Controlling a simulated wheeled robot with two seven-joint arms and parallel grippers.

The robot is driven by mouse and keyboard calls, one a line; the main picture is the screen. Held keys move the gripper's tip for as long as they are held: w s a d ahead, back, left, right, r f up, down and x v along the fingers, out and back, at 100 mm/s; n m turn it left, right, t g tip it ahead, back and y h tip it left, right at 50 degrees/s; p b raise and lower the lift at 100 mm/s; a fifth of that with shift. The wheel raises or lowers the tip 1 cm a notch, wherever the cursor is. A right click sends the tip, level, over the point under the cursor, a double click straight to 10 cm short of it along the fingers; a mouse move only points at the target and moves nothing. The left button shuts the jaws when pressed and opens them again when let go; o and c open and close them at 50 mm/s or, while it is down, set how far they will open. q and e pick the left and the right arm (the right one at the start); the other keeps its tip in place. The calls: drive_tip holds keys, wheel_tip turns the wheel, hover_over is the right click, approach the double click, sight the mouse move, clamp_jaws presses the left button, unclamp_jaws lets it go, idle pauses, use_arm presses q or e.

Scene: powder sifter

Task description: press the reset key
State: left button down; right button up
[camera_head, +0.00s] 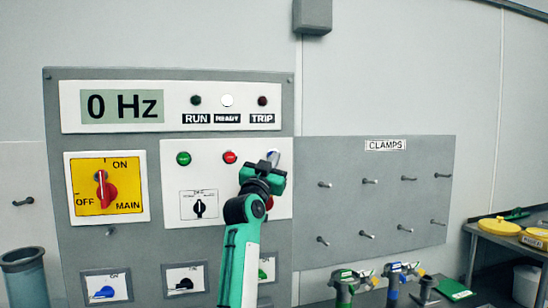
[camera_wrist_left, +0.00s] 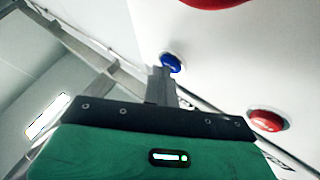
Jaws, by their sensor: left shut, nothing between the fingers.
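A blue button (camera_wrist_left: 172,60), which I take for the reset key, sits on the white control plate (camera_head: 180,220); its label is not readable. In the head view only a sliver of it (camera_head: 272,152) shows above my left gripper (camera_head: 270,161). In the left wrist view my left gripper (camera_wrist_left: 161,84) is shut and empty, its fingertips right beside the blue button and overlapping its lower left edge. I cannot tell whether they touch. My right gripper is in neither view.
A red button (camera_head: 230,157) and a green button (camera_head: 183,159) sit left of the gripper. A red knob (camera_head: 269,203) is partly hidden by my arm. The display (camera_head: 122,106) reads 0 Hz; the READY lamp (camera_head: 227,100) is white. A pegboard (camera_head: 385,205) stands to the right.

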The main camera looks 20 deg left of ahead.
use_arm(q)
drive_tip(key=shift+s+d, duration=0.45)
drive_tip(key=shift+s, duration=0.25)
drive_tip(key=shift+f, duration=0.1)
drive_tip(key=shift+s+d, duration=0.7)
drive_tip(key=shift+s, duration=0.35)
drive_tip(key=shift+s+d, duration=0.7)
drive_tip(key=shift+s, duration=0.3)
